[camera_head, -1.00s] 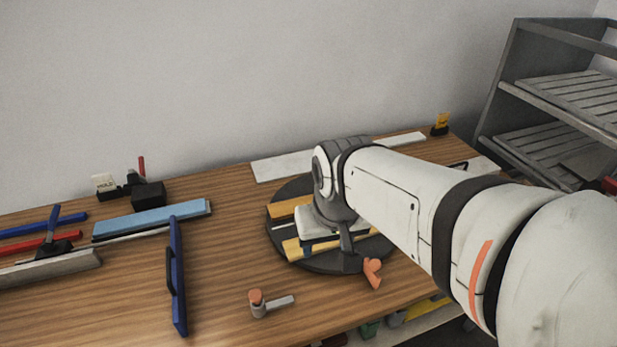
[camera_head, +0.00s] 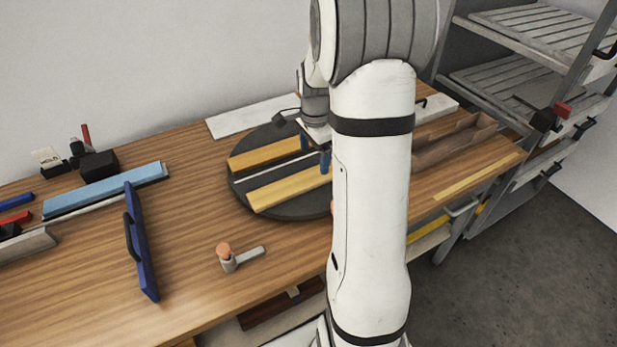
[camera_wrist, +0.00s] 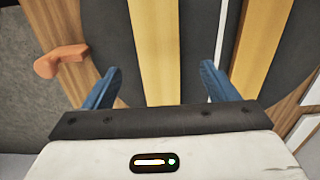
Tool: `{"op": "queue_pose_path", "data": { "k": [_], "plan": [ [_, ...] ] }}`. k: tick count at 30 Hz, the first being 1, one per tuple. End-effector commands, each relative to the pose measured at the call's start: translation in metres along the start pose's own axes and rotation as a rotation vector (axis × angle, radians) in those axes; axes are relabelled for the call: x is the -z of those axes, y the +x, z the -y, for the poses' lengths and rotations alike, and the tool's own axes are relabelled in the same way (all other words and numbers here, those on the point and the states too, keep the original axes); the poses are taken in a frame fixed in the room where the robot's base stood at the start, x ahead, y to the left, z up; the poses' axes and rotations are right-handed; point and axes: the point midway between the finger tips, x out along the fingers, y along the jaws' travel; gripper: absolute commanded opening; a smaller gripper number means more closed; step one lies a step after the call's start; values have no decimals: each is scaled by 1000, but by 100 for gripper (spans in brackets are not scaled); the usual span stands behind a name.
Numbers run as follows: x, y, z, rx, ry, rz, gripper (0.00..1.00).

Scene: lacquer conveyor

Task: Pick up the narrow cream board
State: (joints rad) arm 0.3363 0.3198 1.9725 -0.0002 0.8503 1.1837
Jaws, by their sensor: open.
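A dark round turntable (camera_head: 240,200) carries two yellow-tan boards, one at the back (camera_head: 265,155) and one at the front (camera_head: 285,190). A thin pale strip (camera_head: 275,175), cream to white, lies between them. My gripper (camera_head: 315,153) is over the turntable's right part, its blue fingers apart and empty. In the wrist view my gripper (camera_wrist: 160,85) has one yellow board (camera_wrist: 154,50) between its fingers' lines, not gripped. The pale strip (camera_wrist: 222,45) runs beside the right finger, with the other yellow board (camera_wrist: 262,42) further right. I cannot tell the fingers' height above the boards.
A blue panel with a handle (camera_head: 145,245) stands left of the turntable. An orange-topped peg tool (camera_head: 228,258) lies in front. A white board (camera_head: 245,118) lies behind. A brown tray (camera_head: 450,145) and thin yellow strip (camera_head: 475,178) are right. Metal shelving (camera_head: 500,70) stands beyond.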

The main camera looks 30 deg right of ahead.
Motion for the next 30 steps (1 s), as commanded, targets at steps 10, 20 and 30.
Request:
{"op": "queue_pose_path", "data": {
  "k": [10,20,30],
  "plan": [
    [4,47,-4,-3,-1,1,80],
    [4,62,-3,1,-1,0,80],
    [4,62,-3,1,-1,0,58]
  ]
}}
